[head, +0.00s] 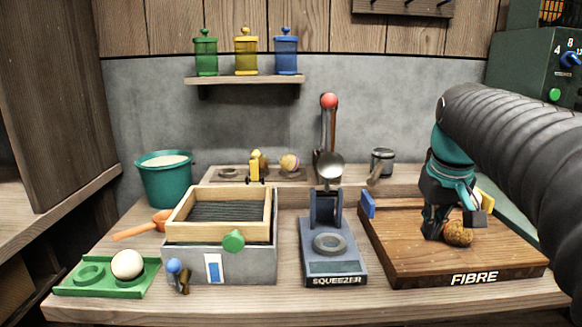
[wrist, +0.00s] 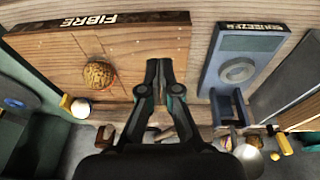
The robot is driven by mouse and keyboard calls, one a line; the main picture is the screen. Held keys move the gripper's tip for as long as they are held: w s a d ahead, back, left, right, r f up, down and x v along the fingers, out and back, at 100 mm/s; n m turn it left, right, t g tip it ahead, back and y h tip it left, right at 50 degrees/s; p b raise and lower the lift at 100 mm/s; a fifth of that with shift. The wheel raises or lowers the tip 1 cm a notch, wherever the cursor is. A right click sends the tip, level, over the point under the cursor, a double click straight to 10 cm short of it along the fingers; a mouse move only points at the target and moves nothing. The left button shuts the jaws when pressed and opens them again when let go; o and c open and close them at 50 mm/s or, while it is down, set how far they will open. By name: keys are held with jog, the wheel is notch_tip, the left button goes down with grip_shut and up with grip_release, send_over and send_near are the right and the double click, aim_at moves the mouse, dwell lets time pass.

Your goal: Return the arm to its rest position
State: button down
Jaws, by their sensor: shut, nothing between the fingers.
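My arm comes in from the right in the head view, with a dark ribbed sleeve and a teal wrist. My gripper (head: 433,232) points down over the wooden FIBRE board (head: 410,258), left of a brown textured ball (head: 458,233). In the wrist view my gripper (wrist: 160,66) has its two dark fingers together with nothing between them. The ball (wrist: 99,75) lies apart from the fingers on the board (wrist: 130,40). I cannot tell whether the fingertips touch the board.
The blue-grey SQUEEZER (head: 332,268) stands left of the board. Further left are a wood-framed box (head: 222,262), a green tray (head: 75,289) with a pale ball (head: 127,264), and a teal bucket (head: 164,185). A dark cup (head: 383,160) stands behind. A shelf (head: 245,81) holds jars.

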jog(key=s+a+f+t, duration=0.1)
jog(key=s+a+f, duration=0.3)
jog(key=s+f, duration=0.3)
jog(key=s+a+f+t, duration=0.1)
jog(key=s+a+f, duration=0.4)
jog(key=s+f, duration=0.2)
jog(key=s, duration=0.2)
jog(key=shift+s+a+f+t+y, duration=0.25)
jog(key=shift+s+f+t+y, duration=0.05)
jog(key=shift+s+y, duration=0.1)
